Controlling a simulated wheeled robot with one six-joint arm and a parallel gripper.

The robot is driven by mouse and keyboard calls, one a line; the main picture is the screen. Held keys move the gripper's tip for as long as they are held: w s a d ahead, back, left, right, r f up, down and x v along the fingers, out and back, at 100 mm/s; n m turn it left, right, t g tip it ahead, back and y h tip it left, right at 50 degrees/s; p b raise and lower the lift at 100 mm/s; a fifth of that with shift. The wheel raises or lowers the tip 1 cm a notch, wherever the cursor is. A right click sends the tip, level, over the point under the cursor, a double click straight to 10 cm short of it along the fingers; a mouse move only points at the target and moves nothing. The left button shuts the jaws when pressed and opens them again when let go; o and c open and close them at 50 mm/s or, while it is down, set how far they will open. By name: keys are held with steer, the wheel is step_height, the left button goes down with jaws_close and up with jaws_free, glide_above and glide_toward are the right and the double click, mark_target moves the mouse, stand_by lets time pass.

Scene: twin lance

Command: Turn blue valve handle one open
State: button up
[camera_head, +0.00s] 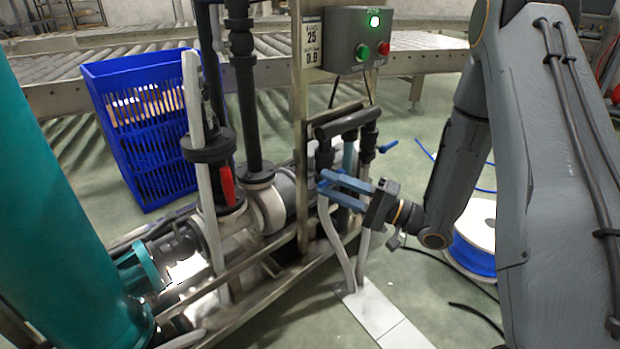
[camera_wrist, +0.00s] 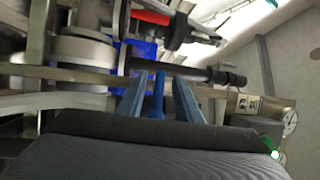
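In the head view, a blue valve handle (camera_head: 388,146) sticks out to the right of the right-hand black pipe. A second blue handle is mostly hidden by my gripper at the left-hand pipe. My gripper (camera_head: 325,180) reaches in from the right with its blue fingers at that left-hand pipe. In the wrist view, a blue handle (camera_wrist: 158,92) stands between the two fingers of my gripper (camera_wrist: 155,85). The fingers are apart, with a gap on each side of the handle. I cannot tell which handle is number one.
A control box (camera_head: 358,38) with a lit green lamp is above the valves. A red handle (camera_head: 227,186) is on the pump pipework to the left. A blue crate (camera_head: 150,170) stands behind. A spool of blue hose (camera_head: 472,250) lies on the floor at right.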

mark_target(321, 182)
steer(key=b+x, duration=0.2)
steer(key=x, duration=0.4)
steer(key=shift+s, duration=0.1)
steer(key=shift+c, duration=0.3)
jaws_close()
